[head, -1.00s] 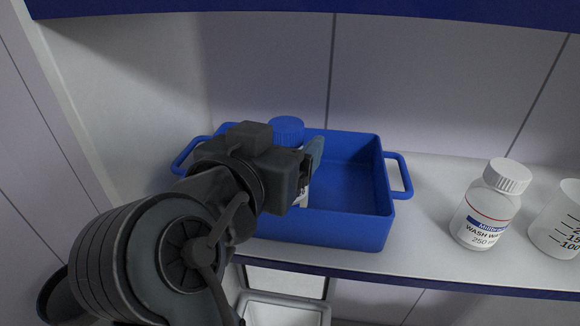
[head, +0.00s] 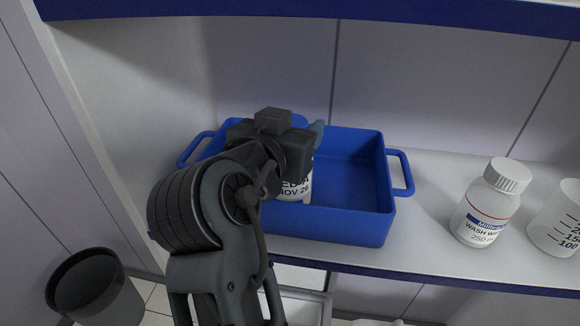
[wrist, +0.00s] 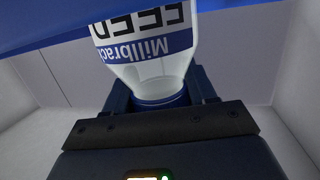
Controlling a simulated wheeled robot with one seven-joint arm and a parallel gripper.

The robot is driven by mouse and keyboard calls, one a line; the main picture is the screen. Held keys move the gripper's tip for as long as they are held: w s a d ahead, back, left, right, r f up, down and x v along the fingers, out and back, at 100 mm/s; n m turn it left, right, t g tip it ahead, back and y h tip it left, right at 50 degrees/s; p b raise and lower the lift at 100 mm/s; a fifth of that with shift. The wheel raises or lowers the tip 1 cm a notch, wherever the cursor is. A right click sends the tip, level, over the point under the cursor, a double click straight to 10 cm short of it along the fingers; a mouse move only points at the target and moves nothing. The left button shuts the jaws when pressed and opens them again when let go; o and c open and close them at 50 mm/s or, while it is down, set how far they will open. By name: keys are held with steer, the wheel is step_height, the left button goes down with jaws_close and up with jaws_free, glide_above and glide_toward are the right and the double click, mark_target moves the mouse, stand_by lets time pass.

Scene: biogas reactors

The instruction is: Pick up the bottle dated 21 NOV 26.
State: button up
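A white-labelled bottle (head: 295,187) with a blue cap stands at the left side of the blue tray (head: 345,225). In the head view its label ends in "EDIA" and "NOV 26"; the day is hidden behind my arm. In the wrist view the bottle (wrist: 150,50) shows upside down, with "FEED" and "Millbrac" on its label. My gripper (head: 300,135) is at the cap. In the wrist view its two fingers (wrist: 161,95) stand on either side of the blue cap. I cannot tell whether they press on it, nor whether the bottle's base touches the tray floor.
The right part of the tray is empty. A white-capped wash bottle (head: 490,205) and a graduated beaker (head: 556,222) stand on the shelf to the right. The tray's handle (head: 402,172) sticks out towards them. A blue shelf edge (head: 330,12) runs overhead, and a side wall is close on the left.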

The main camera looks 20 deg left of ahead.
jaws_close()
steer(key=shift+r, duration=0.15)
stand_by(0.4)
